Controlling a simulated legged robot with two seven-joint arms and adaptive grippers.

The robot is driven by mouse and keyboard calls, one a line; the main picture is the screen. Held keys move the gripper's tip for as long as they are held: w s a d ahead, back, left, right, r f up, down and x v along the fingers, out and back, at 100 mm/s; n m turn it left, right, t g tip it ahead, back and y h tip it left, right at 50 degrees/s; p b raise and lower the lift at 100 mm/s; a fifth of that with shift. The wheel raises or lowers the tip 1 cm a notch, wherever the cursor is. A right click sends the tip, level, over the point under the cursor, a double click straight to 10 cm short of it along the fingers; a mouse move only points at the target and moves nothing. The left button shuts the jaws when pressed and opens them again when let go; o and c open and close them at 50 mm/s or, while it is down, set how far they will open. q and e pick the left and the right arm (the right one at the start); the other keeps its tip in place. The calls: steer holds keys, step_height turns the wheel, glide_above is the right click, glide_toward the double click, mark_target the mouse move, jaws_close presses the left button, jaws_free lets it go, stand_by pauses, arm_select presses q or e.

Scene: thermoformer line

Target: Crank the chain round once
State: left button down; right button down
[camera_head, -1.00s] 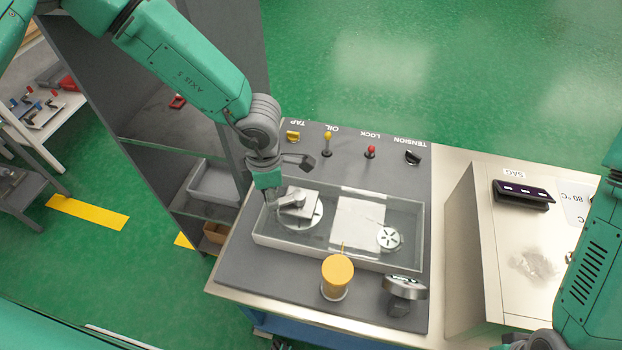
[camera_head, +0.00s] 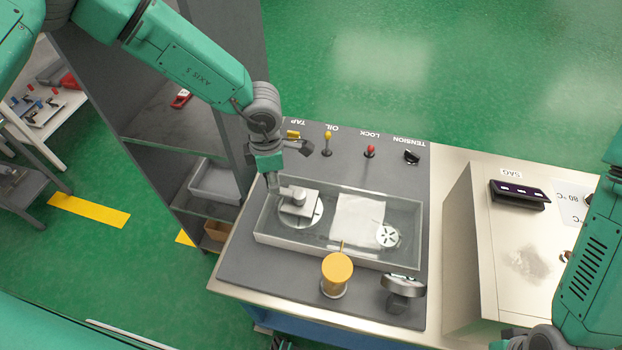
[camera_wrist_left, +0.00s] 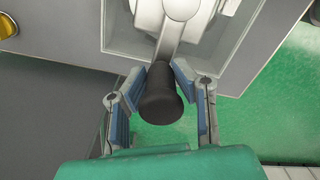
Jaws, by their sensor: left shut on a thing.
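The crank is a pale arm on a hub (camera_head: 299,196), set over a round white disc inside a clear-walled tray (camera_head: 345,260) on the machine top. In the left wrist view the crank's black handle (camera_wrist_left: 161,98) sits between the two blue-padded fingers of my left gripper (camera_wrist_left: 160,75), which is shut on it. The pale crank arm (camera_wrist_left: 168,38) runs up from the handle. In the head view my left gripper (camera_head: 269,178) is at the tray's upper left corner and partly hides the handle. My right arm shows at the right edge, its fingers out of frame. No chain is plainly visible.
Along the far edge are the TAP (camera_head: 293,134), OIL lever (camera_head: 327,143), red LOCK lever (camera_head: 369,152) and TENSION knob (camera_head: 412,157). A grey shelf (camera_head: 165,120) stands close at left.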

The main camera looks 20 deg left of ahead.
arm_select(q)
steer(key=shift+w+a, duration=0.2)
steer(key=shift+w+d, duration=0.2)
steer(key=shift+w, duration=0.85)
steer(key=shift+w, duration=0.1)
steer(key=shift+w+d+r, duration=0.1)
steer(key=shift+w+d, duration=0.2)
steer(key=shift+w, duration=0.2)
steer(key=shift+w+d+r, duration=0.1)
steer(key=shift+w+d, duration=0.15)
steer(key=shift+w, duration=0.2)
